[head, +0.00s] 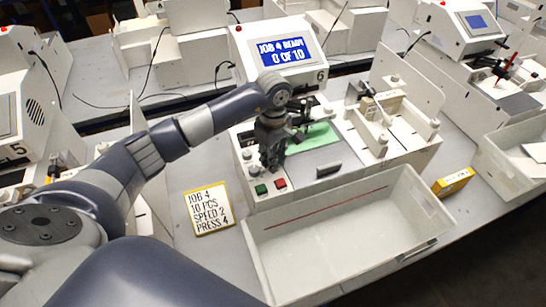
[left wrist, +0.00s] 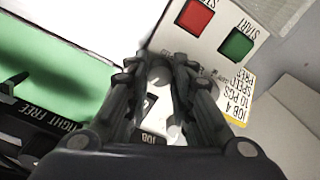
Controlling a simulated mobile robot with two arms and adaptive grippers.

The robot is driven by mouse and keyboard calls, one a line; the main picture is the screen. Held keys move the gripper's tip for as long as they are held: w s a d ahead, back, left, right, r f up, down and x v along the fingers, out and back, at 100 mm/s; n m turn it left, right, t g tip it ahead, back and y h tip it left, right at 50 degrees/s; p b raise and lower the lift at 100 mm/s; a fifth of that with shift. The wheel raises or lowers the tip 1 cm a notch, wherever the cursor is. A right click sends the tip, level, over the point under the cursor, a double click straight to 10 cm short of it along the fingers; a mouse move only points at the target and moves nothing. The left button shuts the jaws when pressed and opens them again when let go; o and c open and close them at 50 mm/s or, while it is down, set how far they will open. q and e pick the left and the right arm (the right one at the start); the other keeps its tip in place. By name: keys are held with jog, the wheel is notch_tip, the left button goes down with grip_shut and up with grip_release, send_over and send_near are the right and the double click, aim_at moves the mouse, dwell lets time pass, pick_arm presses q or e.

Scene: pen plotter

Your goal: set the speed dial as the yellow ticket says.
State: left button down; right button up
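The yellow-edged ticket (head: 209,209) lies on the bench left of the plotter and reads JOB 4, 10 PCS, SPEED 2, PRESS 4. Part of it also shows in the left wrist view (left wrist: 240,95). My left gripper (head: 269,165) points down over the control panel, behind the green start button (head: 261,189) and red stop button (head: 280,183). In the left wrist view its fingers (left wrist: 158,72) are apart, with a grey round knob (left wrist: 159,76), apparently the dial, between the tips. Whether they touch it is unclear. The dial's setting is hidden. My right gripper is out of view.
The plotter screen (head: 284,51) reads JOB 4 READY, 0 OF 10. A green sheet (head: 314,138) lies on the bed beside the gripper. A large grey bin (head: 426,240) stands in front. A yellow box (head: 453,182) lies to its right.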

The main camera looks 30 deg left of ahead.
pick_arm(q)
jog(key=shift+f+n+b, duration=0.1)
jog(key=shift+n+b, duration=0.4)
jog(key=shift+b, duration=0.1)
jog(key=n+b, duration=0.3)
jog(key=shift+n, duration=0.4)
jog(key=n+b, duration=0.2)
jog(key=shift+n, duration=0.4)
jog(key=shift+n+b, duration=0.3)
jog(key=shift+n, duration=0.2)
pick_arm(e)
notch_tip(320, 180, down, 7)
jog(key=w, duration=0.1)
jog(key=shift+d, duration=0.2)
pick_arm(q)
jog(key=c, duration=1.7)
grip_release()
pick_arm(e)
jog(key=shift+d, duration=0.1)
